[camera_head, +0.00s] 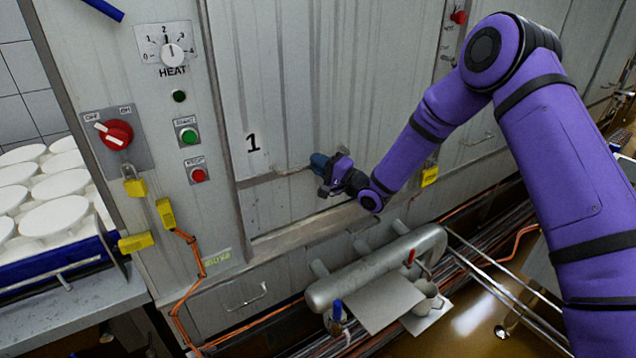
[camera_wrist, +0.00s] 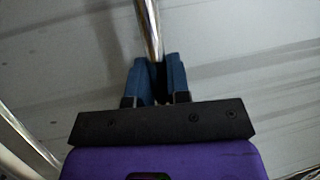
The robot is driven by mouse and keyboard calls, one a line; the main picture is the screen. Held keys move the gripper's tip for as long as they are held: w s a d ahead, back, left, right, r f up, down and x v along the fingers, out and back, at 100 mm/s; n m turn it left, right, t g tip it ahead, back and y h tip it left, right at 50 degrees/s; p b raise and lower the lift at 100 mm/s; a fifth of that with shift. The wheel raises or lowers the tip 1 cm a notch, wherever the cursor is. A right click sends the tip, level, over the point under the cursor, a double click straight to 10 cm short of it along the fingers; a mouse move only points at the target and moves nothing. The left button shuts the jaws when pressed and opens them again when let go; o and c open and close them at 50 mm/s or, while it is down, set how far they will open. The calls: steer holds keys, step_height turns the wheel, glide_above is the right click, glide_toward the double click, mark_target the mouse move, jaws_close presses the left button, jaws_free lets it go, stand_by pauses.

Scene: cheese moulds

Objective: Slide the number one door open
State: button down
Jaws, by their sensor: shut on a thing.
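The number one door (camera_head: 285,95) is a tall grey metal panel with a black "1" painted low on its left side. My gripper (camera_head: 318,162) is at the lower part of this door, to the right of the "1". In the wrist view, my gripper's blue fingers (camera_wrist: 157,80) are closed around a shiny metal bar (camera_wrist: 148,25), the door handle. The door panel fills the background of the wrist view.
Left of the door is a control panel with a heat dial (camera_head: 173,54), a red switch (camera_head: 116,134) and yellow padlocks (camera_head: 134,187). A tray of white moulds (camera_head: 55,215) stands at far left. A thick metal pipe (camera_head: 375,268) runs below the door.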

step_height(320, 180, up, 42)
steer(key=c, duration=1.1)
jaws_free()
steer(key=shift+f, duration=0.1)
steer(key=shift+d, duration=0.1)
steer(key=v, duration=1)
steer(key=shift+s+d, duration=0.25)
steer(key=shift+f, duration=0.15)
